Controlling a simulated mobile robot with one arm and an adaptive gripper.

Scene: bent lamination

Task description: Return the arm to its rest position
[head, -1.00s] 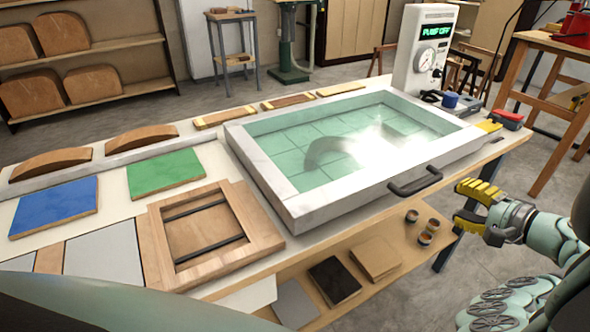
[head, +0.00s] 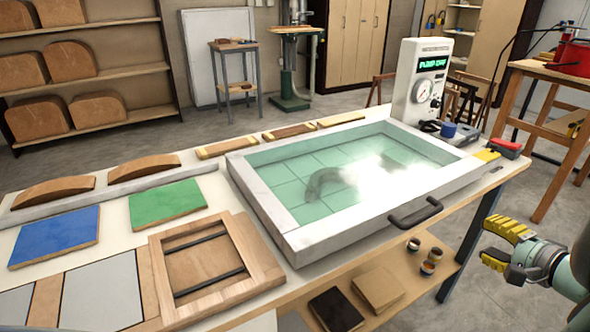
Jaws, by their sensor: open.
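My gripper (head: 490,244) is at the lower right in the head view, with yellow fingers spread apart and nothing between them. It hangs in the air off the right front side of the workbench, clear of the bench edge. My arm runs from it out of the picture at the right edge. The vacuum press frame (head: 290,220) lies on the bench with its greenish clear membrane down inside the frame and its black handle (head: 415,212) at the front. A curved shape shows dimly under the membrane, partly hidden by glare.
The pump unit (head: 420,80) stands at the bench's back right; its display seems to read PUMP OFF. Blue (head: 55,236) and green (head: 167,203) panels and a wooden frame (head: 215,262) lie on the left. Small pots (head: 428,262) sit on the lower shelf.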

